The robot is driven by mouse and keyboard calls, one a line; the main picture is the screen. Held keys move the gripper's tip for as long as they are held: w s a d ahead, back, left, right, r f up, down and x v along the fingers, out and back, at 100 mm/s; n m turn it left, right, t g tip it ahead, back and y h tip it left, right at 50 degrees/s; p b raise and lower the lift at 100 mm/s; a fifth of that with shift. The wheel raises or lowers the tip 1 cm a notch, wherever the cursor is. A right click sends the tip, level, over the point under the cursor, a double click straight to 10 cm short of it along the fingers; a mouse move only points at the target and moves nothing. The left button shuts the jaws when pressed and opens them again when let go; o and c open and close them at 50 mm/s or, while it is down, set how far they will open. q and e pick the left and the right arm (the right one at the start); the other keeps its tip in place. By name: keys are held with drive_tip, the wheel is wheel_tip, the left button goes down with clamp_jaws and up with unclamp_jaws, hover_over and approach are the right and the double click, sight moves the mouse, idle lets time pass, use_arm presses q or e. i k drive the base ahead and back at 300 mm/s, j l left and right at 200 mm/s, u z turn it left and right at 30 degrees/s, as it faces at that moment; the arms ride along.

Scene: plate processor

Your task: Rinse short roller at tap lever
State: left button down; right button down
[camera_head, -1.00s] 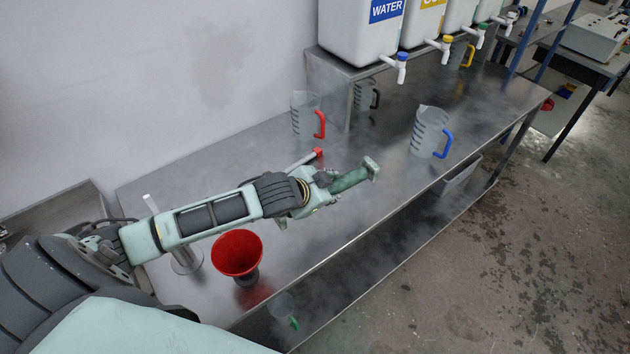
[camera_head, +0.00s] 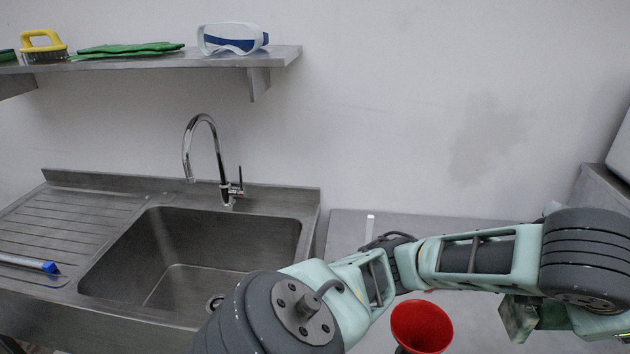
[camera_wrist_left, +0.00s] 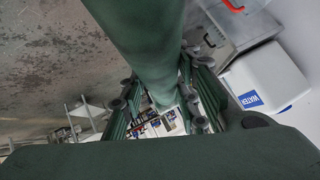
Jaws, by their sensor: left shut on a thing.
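The tap (camera_head: 205,150) is a chrome gooseneck behind the sink, with its small tap lever (camera_head: 238,188) on the right side. My left arm crosses the lower right of the head view, well right of the tap, and its fingertips are outside that view. In the left wrist view my left gripper (camera_wrist_left: 160,98) is shut on a dark green cylinder, which I take for the short roller (camera_wrist_left: 145,45). The roller runs up out of the top of that view, so its far end is hidden. My right gripper is not in view.
The steel sink (camera_head: 110,262) has an empty basin and a drainboard with a blue-ended tube (camera_head: 45,267). A wall shelf (camera_head: 160,60) holds a brush, green gloves and goggles. A red funnel (camera_head: 420,325) stands on the bench beside my arm. A water container (camera_wrist_left: 265,85) shows in the wrist view.

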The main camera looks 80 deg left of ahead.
sight(242, 191)
drive_tip(key=k+j+u, duration=0.2)
drive_tip(key=k+j, duration=0.2)
drive_tip(key=k, duration=0.25)
drive_tip(key=k+j+u, duration=0.2)
drive_tip(key=k+j, duration=0.3)
drive_tip(key=k+j+u, duration=0.1)
drive_tip(key=j, duration=0.4)
drive_tip(key=j+u, duration=0.1)
drive_tip(key=j, duration=0.45)
drive_tip(key=k, duration=0.05)
